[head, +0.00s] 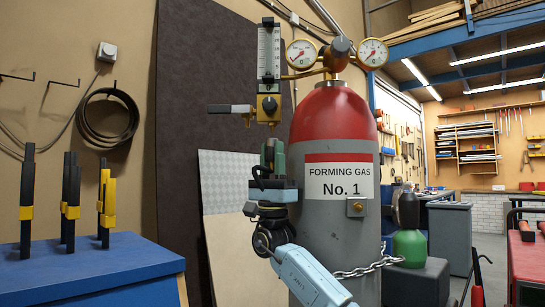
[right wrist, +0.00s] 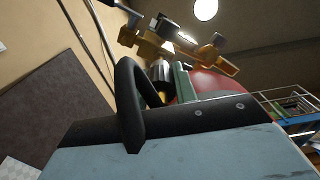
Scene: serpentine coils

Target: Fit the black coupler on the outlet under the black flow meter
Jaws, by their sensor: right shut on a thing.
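The black flow meter (head: 268,52) stands upright left of the gauges, with a clear scaled tube. The brass outlet (head: 268,110) is under it. My right gripper (head: 270,155) is below the outlet, with its green fingers pointing up. It is shut on the black coupler (head: 269,150), which is largely hidden by the fingers in the head view. In the right wrist view the coupler (right wrist: 160,72) shows as a dark, shiny cylinder beside a green finger, below the brass fittings (right wrist: 165,45). In the head view a gap shows between coupler and outlet. My left gripper is not in view.
The red and grey gas cylinder (head: 335,140) stands just right of the gripper, held by a chain (head: 368,268). Two gauges (head: 301,53) sit above it. A grey-and-black lever (head: 230,109) sticks out left of the outlet. A blue bench (head: 90,270) is at left.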

